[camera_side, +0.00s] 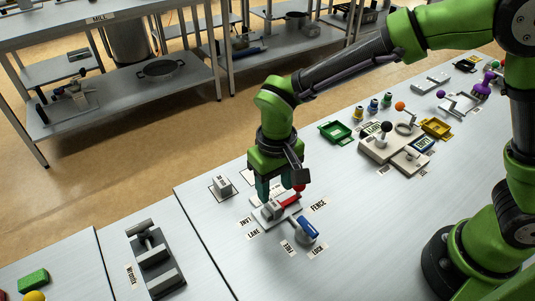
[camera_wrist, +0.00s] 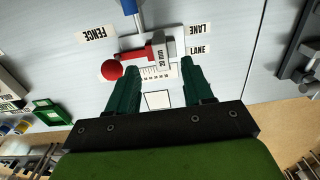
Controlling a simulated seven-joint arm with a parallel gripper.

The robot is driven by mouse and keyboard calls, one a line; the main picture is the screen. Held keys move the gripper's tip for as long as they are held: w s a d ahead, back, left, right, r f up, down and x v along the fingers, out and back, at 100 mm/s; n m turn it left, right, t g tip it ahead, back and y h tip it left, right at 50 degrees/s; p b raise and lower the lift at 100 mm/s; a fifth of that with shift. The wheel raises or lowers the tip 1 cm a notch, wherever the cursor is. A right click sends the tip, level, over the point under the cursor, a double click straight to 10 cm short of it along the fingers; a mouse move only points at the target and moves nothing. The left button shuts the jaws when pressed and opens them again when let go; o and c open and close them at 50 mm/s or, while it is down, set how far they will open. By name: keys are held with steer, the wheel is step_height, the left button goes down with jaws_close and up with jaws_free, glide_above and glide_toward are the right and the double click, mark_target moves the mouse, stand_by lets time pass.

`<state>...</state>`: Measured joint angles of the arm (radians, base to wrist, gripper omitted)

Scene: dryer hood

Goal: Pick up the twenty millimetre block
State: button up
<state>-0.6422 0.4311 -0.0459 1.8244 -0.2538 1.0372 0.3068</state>
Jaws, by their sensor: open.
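In the wrist view a light grey piece marked "20 mm" (camera_wrist: 161,54) sits at the fixture, against a red lever with a ball end (camera_wrist: 112,69). In the side view the fixture (camera_side: 268,217) lies below my gripper (camera_side: 276,192), with the red lever at its right. My gripper, its green fingers also in the wrist view (camera_wrist: 156,82), points down and is open. Nothing shows held between the fingers. The grey piece appears just beyond the fingertips in the wrist view. In the side view the fingers partly hide the fixture.
A blue handle (camera_side: 309,230) stands beside the fixture. Another small grey block (camera_side: 222,183) stands left of my gripper. A dark-outlined white square (camera_wrist: 158,100) shows between the fingers. Trays and knobs, including a green tray (camera_side: 334,132), lie farther back.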

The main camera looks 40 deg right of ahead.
mark_target(274, 204)
steer(key=shift+f, duration=2.95)
jaws_close()
